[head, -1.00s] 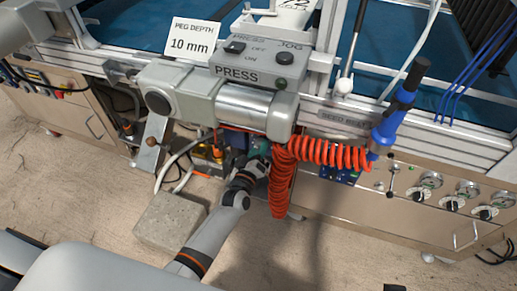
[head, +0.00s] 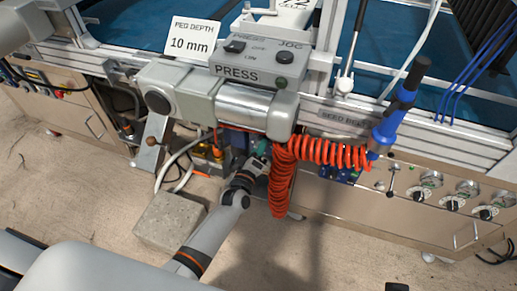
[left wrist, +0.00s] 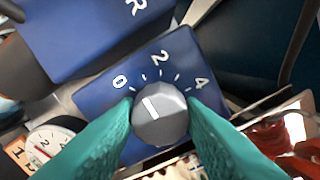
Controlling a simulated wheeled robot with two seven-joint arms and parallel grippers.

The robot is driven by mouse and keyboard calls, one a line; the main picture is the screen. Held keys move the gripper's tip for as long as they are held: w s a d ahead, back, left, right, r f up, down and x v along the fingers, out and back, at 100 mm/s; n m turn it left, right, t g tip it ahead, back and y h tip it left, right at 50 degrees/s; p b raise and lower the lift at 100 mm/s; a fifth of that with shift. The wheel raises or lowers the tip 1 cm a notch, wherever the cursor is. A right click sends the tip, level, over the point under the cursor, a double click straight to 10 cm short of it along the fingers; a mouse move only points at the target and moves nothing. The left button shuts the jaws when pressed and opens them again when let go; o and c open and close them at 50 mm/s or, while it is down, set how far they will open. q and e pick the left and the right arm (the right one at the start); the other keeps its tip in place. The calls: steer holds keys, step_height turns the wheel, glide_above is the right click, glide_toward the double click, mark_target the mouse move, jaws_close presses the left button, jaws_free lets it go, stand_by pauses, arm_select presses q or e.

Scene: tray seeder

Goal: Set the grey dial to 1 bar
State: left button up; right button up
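The grey dial (left wrist: 160,116) sits on a blue box (left wrist: 185,60) with a white scale marked 0, 2 and 4. Its white pointer line points up and left, between 0 and 2. My left gripper (left wrist: 160,106) has its two green fingers on either side of the dial, seemingly closed against it. In the head view my left gripper (head: 259,162) is under the press, left of the red coiled hose; the dial is hidden there. My right gripper is not in view.
The red coiled hose (head: 281,185) hangs close to the right of my left gripper. The press housing (head: 245,107) overhangs it. A stone block (head: 168,220) lies on the floor to the left. A white gauge (left wrist: 48,142) is left of the dial.

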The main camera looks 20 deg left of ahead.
arm_select(q)
steer(key=o, duration=0.4)
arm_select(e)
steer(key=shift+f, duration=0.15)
arm_select(q)
steer(key=s+p, duration=0.1)
steer(key=s, duration=0.5)
steer(key=s+p, duration=0.1)
steer(key=s, duration=0.5)
steer(key=shift+a, duration=0.2)
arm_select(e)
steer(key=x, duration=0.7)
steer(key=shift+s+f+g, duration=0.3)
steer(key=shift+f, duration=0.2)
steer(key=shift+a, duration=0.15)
